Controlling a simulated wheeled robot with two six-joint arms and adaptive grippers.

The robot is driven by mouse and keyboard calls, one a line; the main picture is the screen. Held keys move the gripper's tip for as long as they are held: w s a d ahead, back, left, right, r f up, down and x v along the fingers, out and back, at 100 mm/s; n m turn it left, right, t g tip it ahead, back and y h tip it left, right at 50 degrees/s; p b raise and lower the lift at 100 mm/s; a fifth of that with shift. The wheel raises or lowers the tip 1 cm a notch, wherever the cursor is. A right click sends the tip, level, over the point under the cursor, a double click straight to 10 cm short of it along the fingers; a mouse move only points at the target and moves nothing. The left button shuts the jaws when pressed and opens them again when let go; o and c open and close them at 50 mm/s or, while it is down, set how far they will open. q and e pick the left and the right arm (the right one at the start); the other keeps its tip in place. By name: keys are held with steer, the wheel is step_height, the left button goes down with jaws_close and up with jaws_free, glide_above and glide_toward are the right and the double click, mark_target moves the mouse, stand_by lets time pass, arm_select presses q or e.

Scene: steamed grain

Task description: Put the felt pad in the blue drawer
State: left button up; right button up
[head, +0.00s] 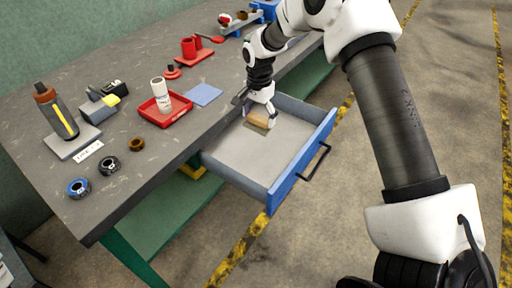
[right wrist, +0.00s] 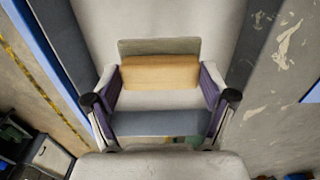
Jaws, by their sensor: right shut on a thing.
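The felt pad (head: 257,118) is a small tan block with a grey-olive layer along one side. It also shows in the right wrist view (right wrist: 160,73), between my two fingers. My right gripper (head: 259,113) is shut on it, with a finger at each end. The blue drawer (head: 301,166) is pulled open from the workbench, with a blue front, a black handle and a bare grey floor. The pad is over the back part of the drawer, near the table edge; I cannot tell whether it touches the floor. My left gripper is not in view.
On the workbench (head: 135,55) stand a red tray (head: 180,112) with a white cylinder, a flat blue square (head: 204,94), tape rolls (head: 108,165), a dark bottle-like tool (head: 58,115) and red parts (head: 190,50). The rest of the drawer floor is clear.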

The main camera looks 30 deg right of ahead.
step_height(320, 180, down, 10)
steer(key=shift+w+f+p, duration=0.1)
steer(key=shift+p, duration=0.2)
steer(key=shift+f, duration=0.1)
steer(key=o, duration=1)
steer(key=shift+c, duration=0.2)
step_height(320, 180, up, 12)
steer(key=shift+r, duration=0.15)
